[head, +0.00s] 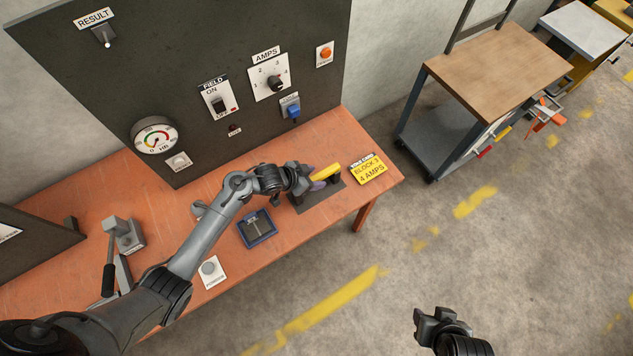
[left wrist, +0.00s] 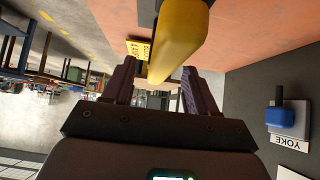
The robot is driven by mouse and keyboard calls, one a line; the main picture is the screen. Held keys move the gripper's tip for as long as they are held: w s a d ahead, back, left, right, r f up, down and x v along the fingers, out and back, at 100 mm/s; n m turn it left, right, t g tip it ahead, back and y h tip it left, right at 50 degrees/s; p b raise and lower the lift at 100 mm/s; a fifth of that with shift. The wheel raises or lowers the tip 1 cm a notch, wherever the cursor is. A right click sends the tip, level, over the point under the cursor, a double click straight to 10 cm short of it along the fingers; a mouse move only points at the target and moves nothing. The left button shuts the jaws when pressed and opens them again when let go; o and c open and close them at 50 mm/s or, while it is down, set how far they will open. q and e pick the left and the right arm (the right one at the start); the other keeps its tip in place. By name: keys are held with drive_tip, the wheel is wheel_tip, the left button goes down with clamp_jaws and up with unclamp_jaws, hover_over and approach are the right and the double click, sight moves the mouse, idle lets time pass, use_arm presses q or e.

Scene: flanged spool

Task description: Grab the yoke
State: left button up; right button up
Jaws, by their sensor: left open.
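The yoke appears to be the yellow bar (head: 326,172) on a dark base plate (head: 318,197) near the right end of the bench. In the left wrist view the yellow bar (left wrist: 178,42) is large and lies between and beyond the two fingers. My left gripper (head: 309,181) is open at the near-left end of the bar, and I cannot tell whether a finger touches it. A blue switch (left wrist: 283,117) labelled YOKE is on the panel; it also shows in the head view (head: 293,112). My right gripper (head: 437,318) hangs over the floor, away from the bench.
A yellow card (head: 369,169) lies right of the bar. A blue-rimmed tray (head: 257,228) and a white plate with a button (head: 211,271) lie on the bench. A lever device (head: 122,237) stands left. The dark panel (head: 190,70) rises behind. A cart (head: 490,70) stands apart.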

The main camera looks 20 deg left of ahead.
use_arm(q)
drive_tip(key=shift+x, duration=0.95)
clamp_jaws()
idle(0.6)
drive_tip(key=shift+r, duration=0.2)
